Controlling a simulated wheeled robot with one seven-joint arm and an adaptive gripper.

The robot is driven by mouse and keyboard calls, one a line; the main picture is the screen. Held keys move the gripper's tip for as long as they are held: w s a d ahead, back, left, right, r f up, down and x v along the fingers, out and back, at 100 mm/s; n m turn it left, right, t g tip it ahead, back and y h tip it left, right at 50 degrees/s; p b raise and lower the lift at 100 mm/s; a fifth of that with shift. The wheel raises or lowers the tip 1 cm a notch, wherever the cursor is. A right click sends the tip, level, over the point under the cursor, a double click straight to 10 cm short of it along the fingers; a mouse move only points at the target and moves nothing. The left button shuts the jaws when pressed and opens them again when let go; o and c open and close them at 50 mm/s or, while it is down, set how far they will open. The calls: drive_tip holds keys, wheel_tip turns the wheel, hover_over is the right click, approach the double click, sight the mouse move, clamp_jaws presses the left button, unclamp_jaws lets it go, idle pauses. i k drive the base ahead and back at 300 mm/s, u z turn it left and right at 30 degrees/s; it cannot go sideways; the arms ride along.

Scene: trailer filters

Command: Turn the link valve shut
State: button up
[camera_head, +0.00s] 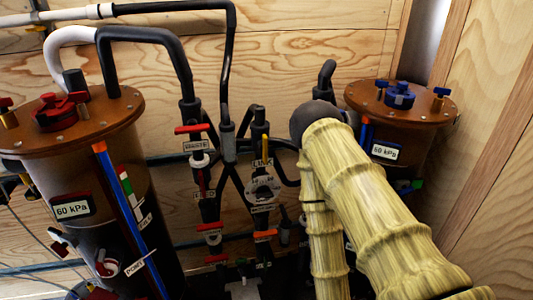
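The link valve (262,143) sits on a thin black upright pipe near the middle of the view. Its narrow yellow handle points up and down, roughly along the pipe, and a small LINK label hangs just below it. My arm, in a pale yellow ribbed sleeve with a dark rounded joint, fills the area right of the valve and runs down to the bottom edge. My gripper cannot be made out. No contact with the valve is visible.
A large dark filter tank (98,185) marked 60 kPa stands left, and a second tank (400,125) stands behind my arm at right. Red-handled valves (196,129) and black hoses crowd the space around the link valve. A plywood wall (290,60) is behind.

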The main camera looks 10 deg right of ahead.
sight(263, 145)
drive_tip(key=z, duration=1.15)
drive_tip(key=k, duration=0.7)
drive_tip(key=u, duration=0.7)
drive_tip(key=i, duration=0.4)
drive_tip(key=z, duration=0.15)
